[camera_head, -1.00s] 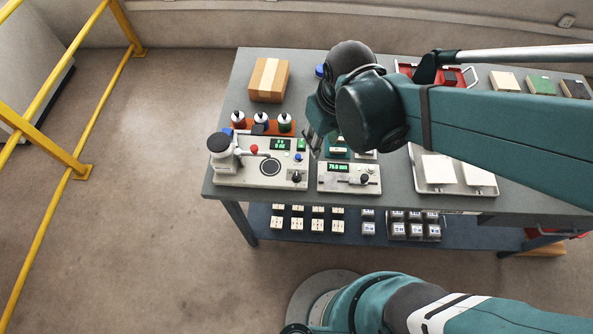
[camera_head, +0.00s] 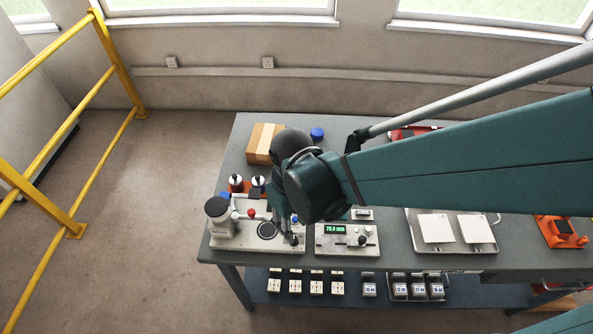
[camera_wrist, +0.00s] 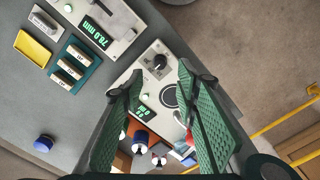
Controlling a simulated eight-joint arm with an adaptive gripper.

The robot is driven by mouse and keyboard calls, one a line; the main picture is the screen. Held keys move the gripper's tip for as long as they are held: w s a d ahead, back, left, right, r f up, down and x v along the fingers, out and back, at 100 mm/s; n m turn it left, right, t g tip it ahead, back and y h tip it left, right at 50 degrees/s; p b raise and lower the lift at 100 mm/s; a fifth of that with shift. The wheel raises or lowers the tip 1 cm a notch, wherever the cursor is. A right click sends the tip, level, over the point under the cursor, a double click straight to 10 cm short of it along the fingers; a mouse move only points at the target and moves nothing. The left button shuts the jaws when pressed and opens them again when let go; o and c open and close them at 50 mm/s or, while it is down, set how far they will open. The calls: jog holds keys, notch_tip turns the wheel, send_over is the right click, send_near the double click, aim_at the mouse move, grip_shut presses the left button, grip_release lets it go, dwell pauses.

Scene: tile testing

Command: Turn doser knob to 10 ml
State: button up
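The doser is a pale panel (camera_head: 224,243) at the table's front left, with a grey canister, a red button and a dark round plate. Its black knob (camera_head: 294,239) sits at the panel's front right corner. In the head view my wrist hides part of the doser.
A second panel (camera_head: 327,247) with a 78.0 mm display stands just right of the doser. Capped bottles (camera_head: 236,183) stand behind the doser, with a cardboard box (camera_head: 259,143) further back. A tray (camera_head: 454,244) with white tiles lies to the right. A yellow rail (camera_head: 107,165) stands left of the table.

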jog(key=shift+f, duration=0.1)
jog(key=shift+f+b, duration=0.65)
jog(key=shift+f, duration=3.1)
jog(key=c, duration=0.9)
